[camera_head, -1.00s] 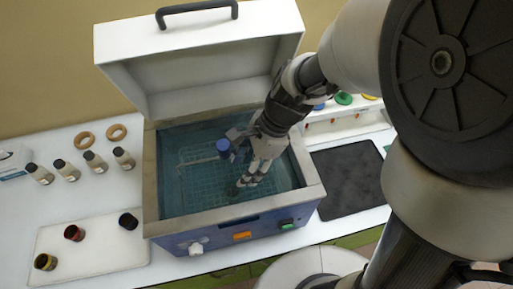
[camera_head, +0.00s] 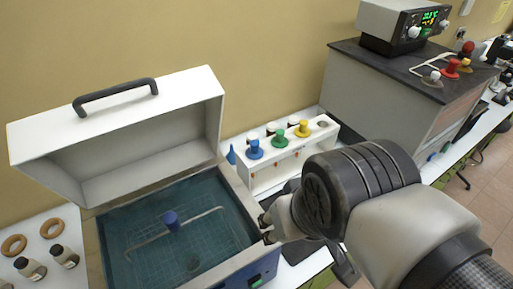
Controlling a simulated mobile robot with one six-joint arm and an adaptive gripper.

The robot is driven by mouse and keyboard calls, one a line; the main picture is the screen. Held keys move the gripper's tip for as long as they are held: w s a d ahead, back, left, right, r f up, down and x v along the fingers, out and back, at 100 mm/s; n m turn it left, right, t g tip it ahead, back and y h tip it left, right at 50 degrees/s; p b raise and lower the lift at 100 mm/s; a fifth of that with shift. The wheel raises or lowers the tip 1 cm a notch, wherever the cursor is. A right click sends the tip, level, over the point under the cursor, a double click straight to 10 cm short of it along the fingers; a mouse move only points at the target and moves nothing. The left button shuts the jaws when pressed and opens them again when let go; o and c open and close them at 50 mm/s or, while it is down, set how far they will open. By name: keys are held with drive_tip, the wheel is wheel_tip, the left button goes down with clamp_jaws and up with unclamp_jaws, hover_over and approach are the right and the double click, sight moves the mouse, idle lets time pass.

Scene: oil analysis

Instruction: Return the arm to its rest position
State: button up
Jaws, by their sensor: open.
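My arm reaches in from the right edge. My gripper (camera_head: 267,229) shows only in part, at the near right rim of the open water bath (camera_head: 237,177). Its two small dark fingertips are apart, with nothing seen between them. The rest of the gripper is hidden behind my wrist. The bath's white lid (camera_head: 140,142) stands raised. Inside, a blue-topped piece (camera_head: 171,221) with a bent pale rod is in the bluish water above a wire grid.
A white rack (camera_head: 290,160) with blue, green and yellow stoppers stands behind my wrist. A grey instrument (camera_head: 375,95) is at the back right. Small bottles (camera_head: 64,256) and cork rings (camera_head: 52,228) are at the left. A dark plate is mostly hidden by my arm.

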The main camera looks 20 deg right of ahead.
drive_tip(key=shift+d, duration=0.1)
wheel_tip(320, 180, down, 7)
drive_tip(key=b, duration=0.7)
drive_tip(key=shift+f, duration=0.2)
idle(0.4)
